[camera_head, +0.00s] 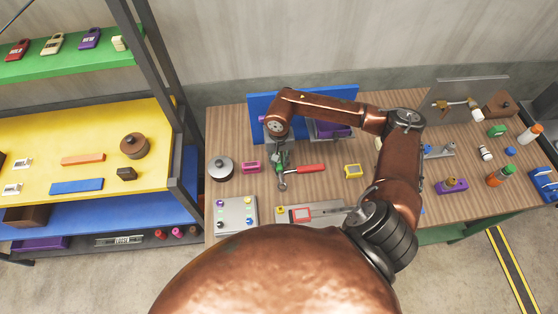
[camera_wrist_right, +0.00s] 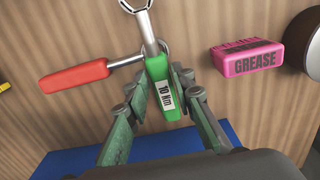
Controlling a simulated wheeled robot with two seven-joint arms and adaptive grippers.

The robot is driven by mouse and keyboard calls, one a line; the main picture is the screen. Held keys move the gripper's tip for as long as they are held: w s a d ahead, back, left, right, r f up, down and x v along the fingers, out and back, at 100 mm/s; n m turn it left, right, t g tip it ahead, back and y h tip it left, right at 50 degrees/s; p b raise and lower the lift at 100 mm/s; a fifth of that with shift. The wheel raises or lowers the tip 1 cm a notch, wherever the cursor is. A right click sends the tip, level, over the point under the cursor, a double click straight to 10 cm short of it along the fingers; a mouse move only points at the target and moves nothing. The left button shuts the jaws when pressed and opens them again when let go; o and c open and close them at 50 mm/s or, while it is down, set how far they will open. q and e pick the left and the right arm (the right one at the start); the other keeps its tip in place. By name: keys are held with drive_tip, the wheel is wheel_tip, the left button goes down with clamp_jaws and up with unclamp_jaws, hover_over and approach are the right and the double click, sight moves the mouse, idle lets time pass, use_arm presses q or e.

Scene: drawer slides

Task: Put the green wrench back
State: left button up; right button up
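The green wrench (camera_wrist_right: 165,92) has a green handle marked "10 Nm", a metal shaft and a ring end. In the head view the green wrench (camera_head: 282,174) is at the left part of the wooden table, its ring end toward me. My right gripper (camera_wrist_right: 161,78) has its fingers on both sides of the green handle and appears shut on it. In the head view my right gripper (camera_head: 280,156) is partly hidden by its own arm. I cannot tell whether the wrench is clear of the table. My left gripper is not in view.
A red-handled tool (camera_head: 308,169) lies beside the wrench, its shaft reaching toward it. A pink grease box (camera_head: 251,168), a lidded pot (camera_head: 221,168) and a yellow device (camera_head: 353,171) stand nearby. A blue panel (camera_head: 262,104) stands behind. A button panel (camera_head: 237,214) is in front.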

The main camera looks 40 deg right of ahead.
drive_tip(key=shift+o, duration=0.5)
drive_tip(key=o, duration=0.4)
drive_tip(key=shift+o, duration=0.2)
drive_tip(key=shift+r, duration=3.75)
drive_tip(key=shift+s, duration=0.15)
